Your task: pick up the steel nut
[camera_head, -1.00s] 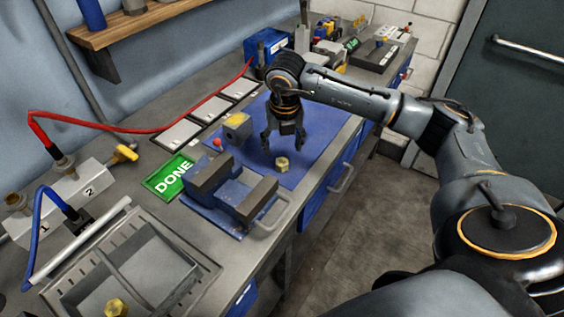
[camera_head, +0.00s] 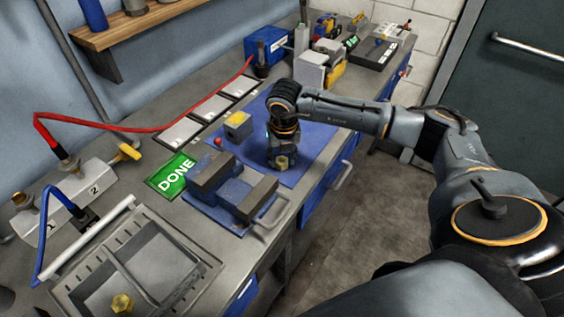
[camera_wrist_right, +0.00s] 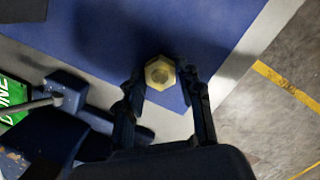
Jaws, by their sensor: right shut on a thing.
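The steel nut (camera_head: 282,162) is a small hexagonal piece that looks brass-coloured. It is at the blue mat, behind the grey-and-blue vise. My right gripper (camera_head: 281,156) points down over the mat and is shut on the nut. In the right wrist view the nut (camera_wrist_right: 160,73) sits between the two fingertips of my right gripper (camera_wrist_right: 163,78). I cannot tell whether the nut touches the mat. My left gripper is not in view.
The vise (camera_head: 232,189) stands close to the gripper, beside a green DONE plate (camera_head: 171,176). A grey block with a yellow top (camera_head: 238,125) and a red button (camera_head: 217,141) are near. Another brass-coloured piece (camera_head: 122,304) lies in the metal tray (camera_head: 190,290).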

